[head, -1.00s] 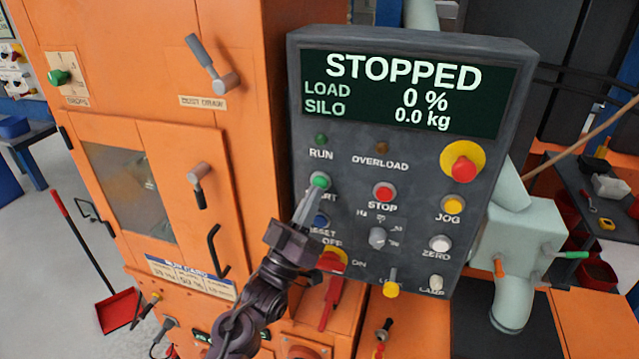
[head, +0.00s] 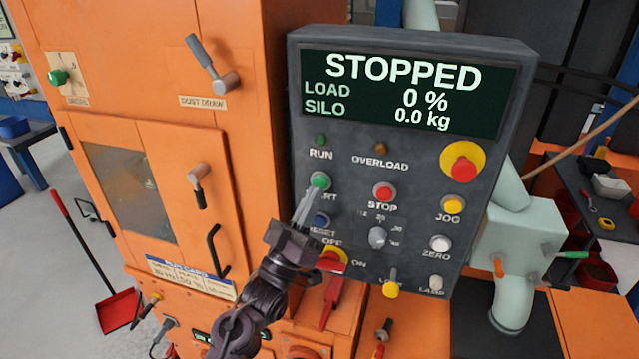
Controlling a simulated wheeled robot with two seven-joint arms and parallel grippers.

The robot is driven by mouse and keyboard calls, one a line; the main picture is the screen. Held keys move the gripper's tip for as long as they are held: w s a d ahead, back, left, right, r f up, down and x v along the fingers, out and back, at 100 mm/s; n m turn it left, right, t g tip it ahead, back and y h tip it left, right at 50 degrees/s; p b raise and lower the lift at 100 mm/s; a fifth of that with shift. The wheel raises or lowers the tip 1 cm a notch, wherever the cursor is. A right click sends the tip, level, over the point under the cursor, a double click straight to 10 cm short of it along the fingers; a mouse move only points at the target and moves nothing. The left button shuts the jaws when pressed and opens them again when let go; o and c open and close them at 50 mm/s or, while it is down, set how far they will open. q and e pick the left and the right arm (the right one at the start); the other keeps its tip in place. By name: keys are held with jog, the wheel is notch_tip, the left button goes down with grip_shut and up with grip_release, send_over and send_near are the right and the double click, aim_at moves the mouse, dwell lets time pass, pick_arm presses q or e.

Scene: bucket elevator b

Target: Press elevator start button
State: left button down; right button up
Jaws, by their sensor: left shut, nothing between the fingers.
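The green start button (head: 320,181) sits on the left of the dark grey control panel (head: 430,155), its label partly hidden by my gripper. My left gripper (head: 309,198) is shut and empty, its fingertips just below the green button. I cannot tell whether they touch it. The panel display (head: 408,92) reads STOPPED, load 0 %, silo 0.0 kg. The RUN lamp (head: 321,140) above the button is dark green and looks unlit. My right gripper is not in view.
The red stop button (head: 384,192) is right of the start button, and the blue reset button (head: 320,221) is below it, near my gripper. A red and yellow emergency stop (head: 464,168) is at the right. An orange cabinet (head: 150,120) stands left of the panel.

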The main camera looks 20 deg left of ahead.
pick_arm(q)
jog(key=shift+w, duration=0.15)
dwell(0.3)
jog(key=shift+w, duration=0.3)
jog(key=shift+w+b, duration=0.35)
jog(key=shift+w, duration=0.05)
dwell(0.6)
jog(key=shift+s, duration=0.85)
jog(key=shift+p, duration=0.3)
jog(key=s+p, duration=0.1)
jog(key=s, duration=0.4)
jog(key=shift+a, duration=0.1)
